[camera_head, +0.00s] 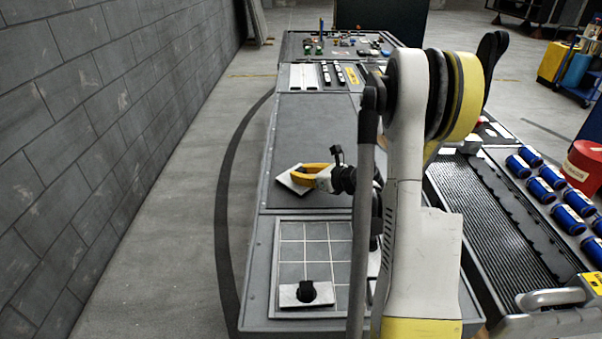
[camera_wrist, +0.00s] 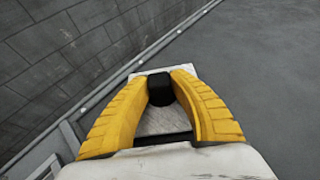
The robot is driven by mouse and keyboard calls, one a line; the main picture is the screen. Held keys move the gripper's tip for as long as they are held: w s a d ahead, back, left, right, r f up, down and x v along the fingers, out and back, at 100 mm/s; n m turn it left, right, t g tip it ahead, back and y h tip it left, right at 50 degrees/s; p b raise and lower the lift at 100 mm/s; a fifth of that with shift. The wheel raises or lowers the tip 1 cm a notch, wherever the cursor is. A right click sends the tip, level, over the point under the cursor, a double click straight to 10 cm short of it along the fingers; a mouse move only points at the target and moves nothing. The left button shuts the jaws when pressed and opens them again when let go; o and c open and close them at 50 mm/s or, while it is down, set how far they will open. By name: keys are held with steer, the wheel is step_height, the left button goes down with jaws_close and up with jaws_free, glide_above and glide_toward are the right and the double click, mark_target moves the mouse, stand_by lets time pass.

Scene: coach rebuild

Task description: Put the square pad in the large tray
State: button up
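A pale square pad (camera_head: 297,180) with a black knob is at my gripper (camera_head: 303,171), over the left side of the plain grey tray section (camera_head: 320,120). The wrist view shows the pad (camera_wrist: 160,122) between the yellow fingers of my gripper (camera_wrist: 167,75). The fingers close on both sides of its black knob (camera_wrist: 160,89). I cannot tell whether the pad touches the surface below. A second pale pad with a black knob (camera_head: 290,298) lies on the near gridded tray (camera_head: 305,230). My arm hides the right part of both sections.
A block wall (camera_head: 110,120) runs along the left, with a clear floor strip. Several small parts lie on the far table (camera_head: 345,45). A ribbed conveyor (camera_head: 480,215) and several blue cylinders (camera_head: 540,190) are at right, with a red canister (camera_head: 583,165).

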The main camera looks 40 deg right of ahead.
steer(key=shift+o, duration=1)
